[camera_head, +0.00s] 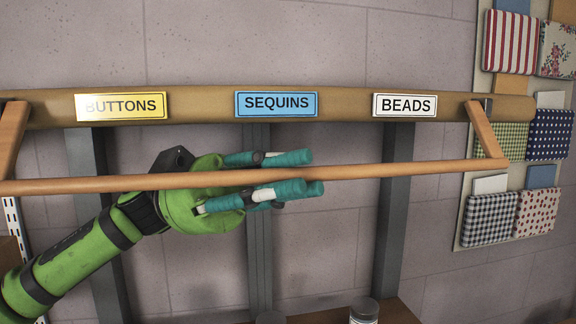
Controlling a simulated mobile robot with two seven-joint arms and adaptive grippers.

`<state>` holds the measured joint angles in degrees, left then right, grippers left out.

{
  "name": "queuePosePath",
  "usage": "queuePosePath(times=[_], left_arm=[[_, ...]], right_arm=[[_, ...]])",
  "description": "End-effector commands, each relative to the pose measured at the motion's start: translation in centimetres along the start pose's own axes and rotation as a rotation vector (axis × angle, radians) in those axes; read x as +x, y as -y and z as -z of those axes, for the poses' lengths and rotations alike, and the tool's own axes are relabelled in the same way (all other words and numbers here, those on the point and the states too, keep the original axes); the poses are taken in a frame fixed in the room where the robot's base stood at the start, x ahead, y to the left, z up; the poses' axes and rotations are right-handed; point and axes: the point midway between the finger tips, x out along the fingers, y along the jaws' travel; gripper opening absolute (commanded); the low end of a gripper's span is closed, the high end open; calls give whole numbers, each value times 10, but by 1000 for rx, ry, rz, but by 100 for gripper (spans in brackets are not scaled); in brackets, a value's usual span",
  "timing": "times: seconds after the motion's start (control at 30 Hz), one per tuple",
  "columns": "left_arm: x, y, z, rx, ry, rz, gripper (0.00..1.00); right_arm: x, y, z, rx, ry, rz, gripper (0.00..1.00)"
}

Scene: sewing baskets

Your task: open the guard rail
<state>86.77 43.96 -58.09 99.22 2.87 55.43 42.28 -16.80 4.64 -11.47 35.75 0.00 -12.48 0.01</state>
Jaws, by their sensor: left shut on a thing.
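The guard rail (400,169) is a thin wooden bar in front of the labelled shelf edge, at a slight slant. It is carried by a wooden side arm at each end, the right one (485,130) and the left one (13,138). The bar hangs a little below the shelf edge. My left gripper (308,172), green with teal fingers, is shut on the bar left of its middle. One finger lies above the bar and others below it. My right gripper is out of view.
The wooden shelf edge (345,103) bears BUTTONS (122,106), SEQUINS (276,104) and BEADS (405,105) labels. Grey uprights (393,220) stand behind. A board with folded fabrics (510,42) hangs at right. A jar (364,310) stands on a lower wooden surface.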

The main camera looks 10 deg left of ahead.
Motion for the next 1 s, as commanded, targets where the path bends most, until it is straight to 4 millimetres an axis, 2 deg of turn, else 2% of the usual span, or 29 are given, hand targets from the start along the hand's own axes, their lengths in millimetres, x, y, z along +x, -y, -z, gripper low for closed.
queuePosePath(times=[0.2,0.57,0.6,0.63,1.0], left_arm=[[-1,-1,-1,22,1,-19,0],[-1,-1,-1,24,1,-20,0],[-1,-1,-1,24,1,-20,37],[-1,-1,-1,24,1,-20,46],[-3,0,-1,22,1,-19,46]], right_arm=[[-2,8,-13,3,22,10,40],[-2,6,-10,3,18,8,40],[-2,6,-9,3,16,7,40],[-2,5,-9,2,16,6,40],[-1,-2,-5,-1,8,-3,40]])
